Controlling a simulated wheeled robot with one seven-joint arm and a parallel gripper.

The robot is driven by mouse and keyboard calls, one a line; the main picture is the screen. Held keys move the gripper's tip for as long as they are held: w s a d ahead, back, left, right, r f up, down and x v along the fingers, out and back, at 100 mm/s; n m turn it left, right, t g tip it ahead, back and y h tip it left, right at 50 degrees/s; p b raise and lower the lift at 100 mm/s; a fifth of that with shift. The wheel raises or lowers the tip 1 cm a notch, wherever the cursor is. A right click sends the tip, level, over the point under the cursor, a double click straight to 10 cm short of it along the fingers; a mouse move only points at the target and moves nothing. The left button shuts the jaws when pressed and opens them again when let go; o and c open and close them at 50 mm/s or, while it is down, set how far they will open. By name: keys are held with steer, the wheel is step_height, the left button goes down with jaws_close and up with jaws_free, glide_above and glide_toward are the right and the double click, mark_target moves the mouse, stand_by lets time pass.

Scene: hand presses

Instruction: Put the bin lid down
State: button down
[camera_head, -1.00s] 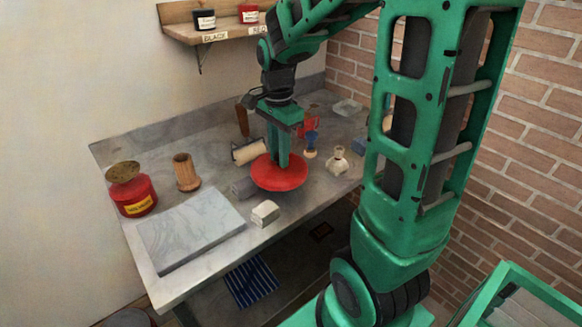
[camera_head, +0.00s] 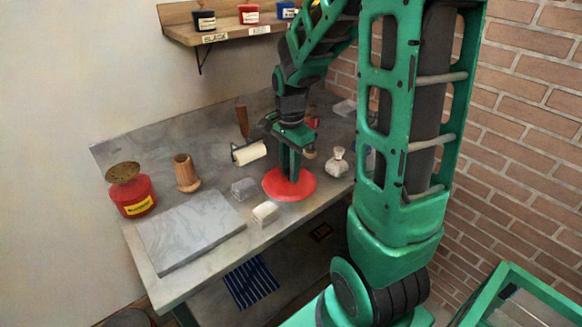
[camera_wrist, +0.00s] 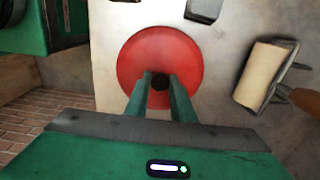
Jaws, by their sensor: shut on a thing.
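The bin lid (camera_head: 290,185) is a flat red disc at the front edge area of the workbench. My gripper (camera_head: 290,176) points down at its middle, with both fingers shut on it. In the wrist view the red lid (camera_wrist: 160,52) lies between and beyond my fingers (camera_wrist: 160,88), which close around a small dark knob (camera_wrist: 160,80) at its centre. The lid looks level and very near the bench top; I cannot tell if it touches. A round bin-like thing (camera_head: 127,318) is cut off at the lower left floor.
A roller (camera_head: 248,153) lies behind the lid.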

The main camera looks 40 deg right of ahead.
steer(key=c, duration=1.5)
jaws_free()
step_height(320, 180, up, 12)
steer(key=s+f+n, duration=0.1)
steer(key=s+n, duration=0.2)
steer(key=s, duration=0.4)
steer(key=s+f+n, duration=0.2)
steer(key=s+n, duration=0.2)
steer(key=s, duration=0.3)
steer(key=s+f+n, duration=0.1)
steer(key=s+n, duration=0.3)
steer(key=s, duration=0.3)
steer(key=shift+d+f, duration=0.25)
